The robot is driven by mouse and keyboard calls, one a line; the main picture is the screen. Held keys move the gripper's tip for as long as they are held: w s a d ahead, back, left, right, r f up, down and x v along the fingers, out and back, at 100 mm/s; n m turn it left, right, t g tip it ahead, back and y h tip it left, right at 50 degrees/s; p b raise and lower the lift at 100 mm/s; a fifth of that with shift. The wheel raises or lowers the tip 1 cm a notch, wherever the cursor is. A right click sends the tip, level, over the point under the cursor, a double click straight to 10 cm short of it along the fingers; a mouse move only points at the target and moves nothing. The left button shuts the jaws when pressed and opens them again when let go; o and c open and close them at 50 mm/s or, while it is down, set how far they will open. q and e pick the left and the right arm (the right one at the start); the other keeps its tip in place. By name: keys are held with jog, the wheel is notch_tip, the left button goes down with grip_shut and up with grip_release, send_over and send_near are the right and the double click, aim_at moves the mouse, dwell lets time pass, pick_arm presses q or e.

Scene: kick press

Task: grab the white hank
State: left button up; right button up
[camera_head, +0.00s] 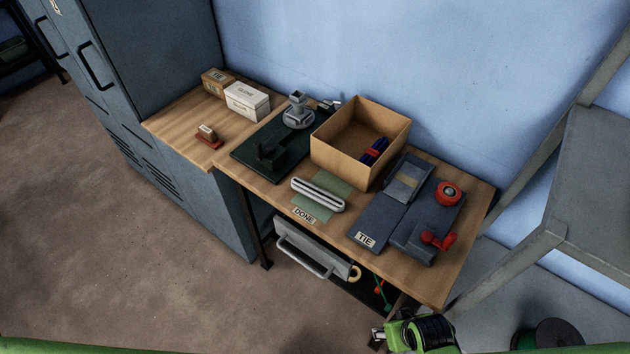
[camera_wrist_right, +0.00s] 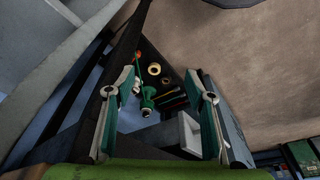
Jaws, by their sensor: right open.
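A white hank (camera_head: 318,194), long and looped with a dark gap along its middle, lies on a green mat (camera_head: 327,207) behind the DONE label on the wooden bench. I see no tie around it. My right gripper (camera_head: 377,338) is below and in front of the bench's front edge, well apart from the hank. In the right wrist view its two fingers (camera_wrist_right: 160,112) are spread with nothing held between them. The hank cannot be made out in that view. My left gripper is not in view.
A cardboard box (camera_head: 335,150) holds a dark blue bundle with red. A TIE station (camera_head: 375,222) with a red-handled device (camera_head: 428,237) stands right of the hank. A green-black press (camera_head: 270,150) stands left. Under the bench are a grey drawer (camera_head: 312,255) and a yellow ring (camera_head: 355,272).

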notch_tip(320, 180, up, 20)
jog(key=w+a+n+t+y+p, duration=0.1)
jog(key=w+a+p, duration=0.1)
jog(key=w+p, duration=0.15)
pick_arm(q)
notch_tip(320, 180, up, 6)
jog(key=p, duration=0.1)
pick_arm(e)
jog(key=n+t+y+b, duration=0.2)
jog(key=n+y+b, duration=0.3)
jog(key=n+y, duration=0.2)
send_near(318, 192)
jog(key=x, duration=0.5)
jog(key=shift+s+a, duration=0.1)
jog(key=shift+s, duration=0.25)
jog(key=b+x, duration=0.4)
jog(key=shift+w+f, duration=0.25)
jog(key=shift+w, duration=0.2)
jog(key=shift+w+a+f, duration=0.25)
jog(key=shift+w+a, duration=0.05)
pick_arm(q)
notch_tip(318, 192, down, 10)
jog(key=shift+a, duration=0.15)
pick_arm(e)
jog(key=shift+r, duration=0.15)
jog(key=shift+s, duration=0.1)
jog(key=shift+c, duration=0.3)
